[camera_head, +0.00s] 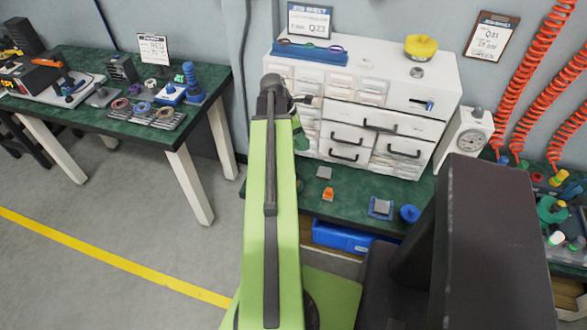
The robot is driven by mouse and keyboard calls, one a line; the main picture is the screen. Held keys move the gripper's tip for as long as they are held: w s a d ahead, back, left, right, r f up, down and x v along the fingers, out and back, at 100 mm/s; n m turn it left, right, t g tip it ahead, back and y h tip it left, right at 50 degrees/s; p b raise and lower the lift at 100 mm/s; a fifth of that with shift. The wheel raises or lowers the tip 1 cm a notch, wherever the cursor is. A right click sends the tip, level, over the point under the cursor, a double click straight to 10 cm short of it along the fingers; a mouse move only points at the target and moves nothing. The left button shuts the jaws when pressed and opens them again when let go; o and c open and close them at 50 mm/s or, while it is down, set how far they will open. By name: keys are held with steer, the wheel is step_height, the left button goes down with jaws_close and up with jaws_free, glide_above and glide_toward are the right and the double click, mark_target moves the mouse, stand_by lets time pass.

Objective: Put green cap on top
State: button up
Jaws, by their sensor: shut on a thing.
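My gripper (297,124) is at the far end of my green arm, over the green bench in front of the white drawer cabinet. Most of it is hidden behind the arm. A small dark green piece (301,142), which looks like the green cap, shows at the jaws, and they are shut on it. It appears to be held above the bench. On the bench are a grey square block (325,173), a small orange part (328,194), a blue square fixture with a grey centre (381,208) and a round blue cap (409,213).
A blue bin (345,238) sits below the bench edge. A second bench (90,118) stands left, across open floor.

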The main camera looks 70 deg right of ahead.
step_height(320, 180, down, 6)
steer(key=w+a+b, duration=0.2)
steer(key=b, duration=0.1)
steer(key=shift+w+a+f+n+b, duration=0.2)
steer(key=shift+a+n+b, duration=0.1)
steer(key=shift+a, duration=0.1)
steer(key=shift+s, duration=0.1)
steer(key=shift+f+b, duration=2.05)
steer(key=shift+f+b, duration=1.4)
steer(key=o, duration=1.4)
